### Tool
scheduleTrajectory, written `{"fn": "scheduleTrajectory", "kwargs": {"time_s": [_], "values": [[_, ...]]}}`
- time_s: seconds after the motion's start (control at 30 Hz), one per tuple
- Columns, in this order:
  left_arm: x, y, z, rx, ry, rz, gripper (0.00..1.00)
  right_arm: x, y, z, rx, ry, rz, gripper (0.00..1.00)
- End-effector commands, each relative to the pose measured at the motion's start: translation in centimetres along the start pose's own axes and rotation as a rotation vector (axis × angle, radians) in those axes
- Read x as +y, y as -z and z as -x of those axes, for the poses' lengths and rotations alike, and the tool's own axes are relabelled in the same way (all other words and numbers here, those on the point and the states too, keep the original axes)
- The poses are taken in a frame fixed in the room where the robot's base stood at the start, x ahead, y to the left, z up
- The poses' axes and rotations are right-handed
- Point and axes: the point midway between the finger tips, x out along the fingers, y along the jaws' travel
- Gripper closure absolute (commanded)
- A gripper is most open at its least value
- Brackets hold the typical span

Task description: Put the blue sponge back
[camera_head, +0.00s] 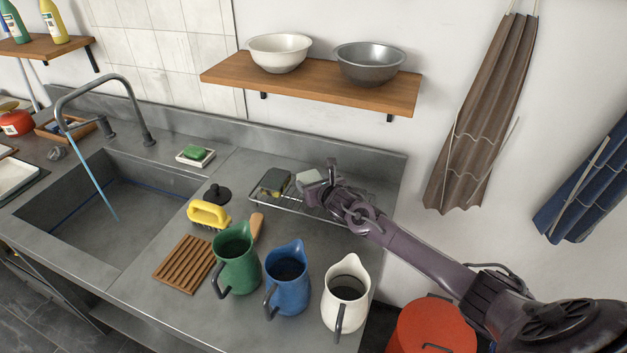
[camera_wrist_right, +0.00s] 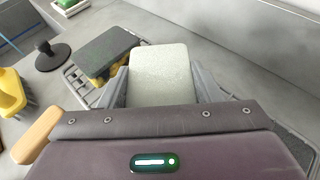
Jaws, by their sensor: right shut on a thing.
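My right gripper (camera_head: 318,184) is shut on a pale grey-green, sponge-like block (camera_head: 308,178). In the right wrist view this block (camera_wrist_right: 160,75) sits between the two fingers, and no blue shows on it. The gripper is over the wire rack (camera_head: 315,212) near the back of the counter. Whether the block touches the rack is unclear. A dark-topped yellow sponge (camera_head: 274,181) lies on the rack's left end, just left of the held block; it also shows in the right wrist view (camera_wrist_right: 107,52). I see no clearly blue sponge. My left gripper is out of view.
Green (camera_head: 238,262), blue (camera_head: 288,280) and white (camera_head: 345,296) jugs stand at the counter front. A shelf (camera_head: 300,83) hangs above.

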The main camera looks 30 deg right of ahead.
Motion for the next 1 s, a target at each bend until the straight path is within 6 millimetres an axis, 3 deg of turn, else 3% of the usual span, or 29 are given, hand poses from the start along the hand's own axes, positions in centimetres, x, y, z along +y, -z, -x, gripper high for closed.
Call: {"fn": "scheduleTrajectory", "kwargs": {"time_s": [0.2,1.0], "values": [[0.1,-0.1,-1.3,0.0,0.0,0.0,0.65,-0.1,1.6,-0.6,-0.001,0.001,-0.001,0.63],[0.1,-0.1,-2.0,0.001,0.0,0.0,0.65,-0.1,2.3,-0.9,-0.001,0.001,0.0,0.63]]}}
